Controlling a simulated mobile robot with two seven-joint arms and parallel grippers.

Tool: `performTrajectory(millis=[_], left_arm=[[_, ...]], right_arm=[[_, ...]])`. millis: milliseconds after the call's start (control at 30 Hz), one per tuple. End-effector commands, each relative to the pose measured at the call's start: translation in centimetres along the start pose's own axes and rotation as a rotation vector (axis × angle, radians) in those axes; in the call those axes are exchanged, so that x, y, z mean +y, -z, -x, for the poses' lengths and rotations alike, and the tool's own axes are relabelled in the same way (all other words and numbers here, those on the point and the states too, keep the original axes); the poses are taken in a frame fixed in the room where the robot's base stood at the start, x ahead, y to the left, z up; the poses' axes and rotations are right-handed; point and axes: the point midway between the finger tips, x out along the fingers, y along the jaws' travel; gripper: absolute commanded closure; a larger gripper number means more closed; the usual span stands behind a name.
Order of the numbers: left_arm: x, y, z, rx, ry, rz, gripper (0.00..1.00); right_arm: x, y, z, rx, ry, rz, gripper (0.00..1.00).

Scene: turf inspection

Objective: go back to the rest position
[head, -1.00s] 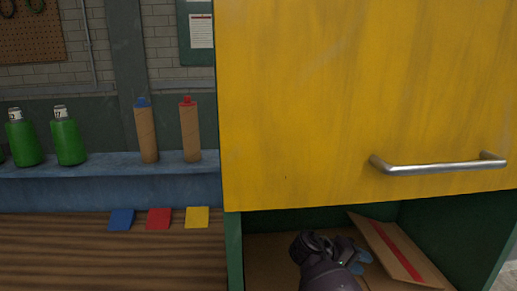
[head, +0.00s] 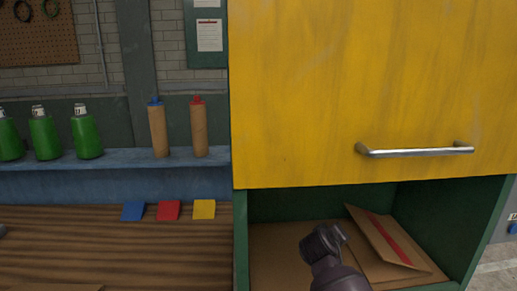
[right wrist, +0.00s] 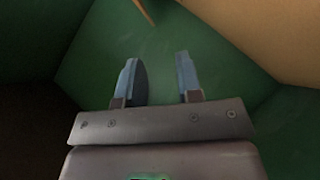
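My right arm (head: 330,258) reaches up from the bottom of the head view into the open green compartment (head: 241,250) under a yellow panel. My left gripper is not recognisable in either view.
The yellow panel (head: 350,80) with a metal handle (head: 415,151) overhangs the compartment. A cardboard piece with red tape (head: 385,238) leans inside, right of my arm. Bottles (head: 87,137) and tubes (head: 158,132) stand on a blue shelf. Coloured cards (head: 168,210) lie on the wooden bench (head: 150,245).

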Motion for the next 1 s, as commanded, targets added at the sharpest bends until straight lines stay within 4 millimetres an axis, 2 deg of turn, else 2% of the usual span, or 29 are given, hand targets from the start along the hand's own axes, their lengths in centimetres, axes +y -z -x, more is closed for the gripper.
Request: performTrajectory(millis=[167, 300, 467, 767, 1000], left_arm=[[0.0, -0.4, 0.2, -0.008, 0.001, 0.001, 0.57], [-0.1, -0.8, 0.5, -0.016, 0.003, 0.002, 0.57], [-0.1, -1.3, 0.7, -0.025, 0.004, 0.003, 0.57], [-0.1, -1.0, 0.5, -0.019, 0.003, 0.002, 0.57], [-0.1, -0.7, 0.3, -0.014, 0.002, 0.001, 0.57]], right_arm=[[-2.0, -1.7, 1.2, 0.263, 0.157, -0.148, 0.67], [-3.2, -4.9, 3.0, 0.41, 0.257, -0.274, 0.67], [-4.0, -9.5, 5.3, 0.505, 0.337, -0.4, 0.67], [-5.2, -20.4, 9.5, 0.507, 0.425, -0.56, 0.67], [-7.2, -30.8, 12.5, 0.349, 0.458, -0.565, 0.67]])
